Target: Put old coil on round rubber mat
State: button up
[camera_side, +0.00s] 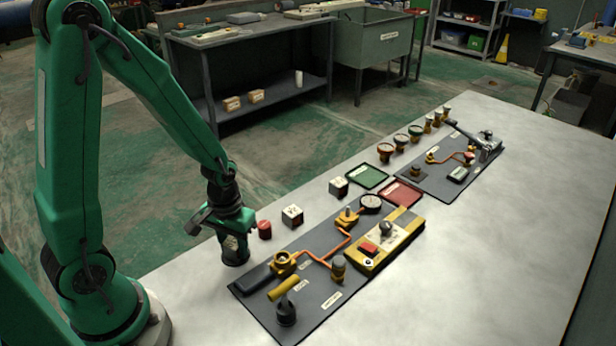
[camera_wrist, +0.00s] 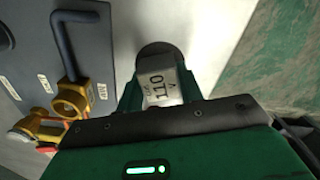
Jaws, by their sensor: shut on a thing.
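My gripper (camera_side: 233,254) is low over the near left edge of the table. In the wrist view my gripper (camera_wrist: 160,95) is shut on a pale grey block marked "110 V", the coil (camera_wrist: 158,80). A dark round disc, the rubber mat (camera_wrist: 152,48), shows just beyond the coil in the wrist view and is partly hidden by it. I cannot tell whether the coil touches the mat. In the side view my gripper hides most of this spot.
A dark board (camera_side: 325,295) with valves, orange pipe and a gauge lies right of my gripper. A red knob (camera_side: 265,230) and two white cubes (camera_side: 292,216) (camera_side: 338,187) stand behind it. Green (camera_side: 367,177) and red (camera_side: 401,194) trays lie further back. The table's right side is clear.

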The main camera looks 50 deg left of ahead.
jog(key=shift+f, duration=0.15)
jog(key=o, duration=1)
jog(key=shift+r, duration=0.2)
jog(key=shift+r, duration=6)
notch_tip(320, 180, up, 11)
jog(key=m+t, duration=0.4)
jog(key=t, duration=0.1)
send_over(233, 244)
jog(key=s+d, duration=0.2)
jog(key=s, duration=0.2)
jog(key=shift+s+d+r+m+t, duration=0.3)
jog(key=shift+s, duration=0.1)
